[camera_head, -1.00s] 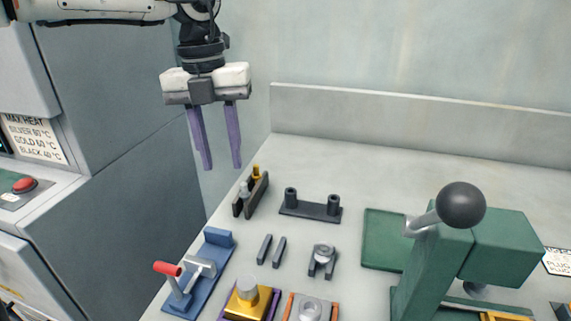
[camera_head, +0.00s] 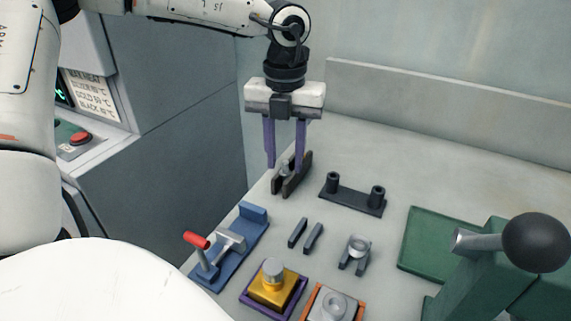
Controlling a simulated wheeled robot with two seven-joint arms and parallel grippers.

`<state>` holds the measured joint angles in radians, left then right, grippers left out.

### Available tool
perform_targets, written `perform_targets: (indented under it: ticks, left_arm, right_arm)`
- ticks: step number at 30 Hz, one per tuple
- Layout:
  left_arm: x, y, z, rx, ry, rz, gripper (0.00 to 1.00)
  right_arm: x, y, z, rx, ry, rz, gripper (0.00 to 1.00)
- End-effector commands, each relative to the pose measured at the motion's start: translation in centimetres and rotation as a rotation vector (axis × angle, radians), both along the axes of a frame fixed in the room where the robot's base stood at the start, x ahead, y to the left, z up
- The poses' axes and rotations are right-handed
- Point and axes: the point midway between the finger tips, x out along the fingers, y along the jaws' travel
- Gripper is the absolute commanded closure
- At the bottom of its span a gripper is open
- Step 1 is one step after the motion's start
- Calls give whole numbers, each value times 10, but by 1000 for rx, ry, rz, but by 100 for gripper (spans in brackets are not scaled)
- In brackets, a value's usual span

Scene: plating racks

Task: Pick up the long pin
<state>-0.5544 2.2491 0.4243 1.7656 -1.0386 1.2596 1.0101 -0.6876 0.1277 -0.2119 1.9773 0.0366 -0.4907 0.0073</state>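My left gripper (camera_head: 285,167) points down with its two purple fingers spread apart. It is at a small dark rack (camera_head: 301,178) near the back left of the table, with its right finger in front of part of the rack. A silvery piece (camera_head: 283,171) shows in the rack between the fingers. A gold piece seen there before is now hidden. I cannot tell for sure which piece is the long pin, or whether a finger touches anything. My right gripper is out of view.
A dark bar with two posts (camera_head: 352,199) stands just right of the rack. A blue toggle clamp (camera_head: 230,250) with a red handle, two dark strips (camera_head: 305,235) and a yellow block (camera_head: 272,287) are nearer. A green press (camera_head: 490,270) stands at the right.

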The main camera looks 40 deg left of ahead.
Motion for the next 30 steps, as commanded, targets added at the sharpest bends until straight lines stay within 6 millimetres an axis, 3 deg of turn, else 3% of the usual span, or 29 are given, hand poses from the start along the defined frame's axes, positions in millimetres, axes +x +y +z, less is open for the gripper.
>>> perform_targets:
  ticks: [9, 15, 25, 30]
  left_arm:
    - [0, 0, -5, 0, -1, 0, 69]
    - [0, 0, -5, 0, -1, 0, 100]
    - [0, 0, -4, 0, -2, 0, 100]
    - [1, 0, 7, 1, -4, -1, 100]
  right_arm:
    - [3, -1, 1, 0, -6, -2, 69]
    - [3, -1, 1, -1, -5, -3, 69]
    - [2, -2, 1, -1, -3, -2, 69]
    - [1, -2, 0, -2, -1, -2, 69]
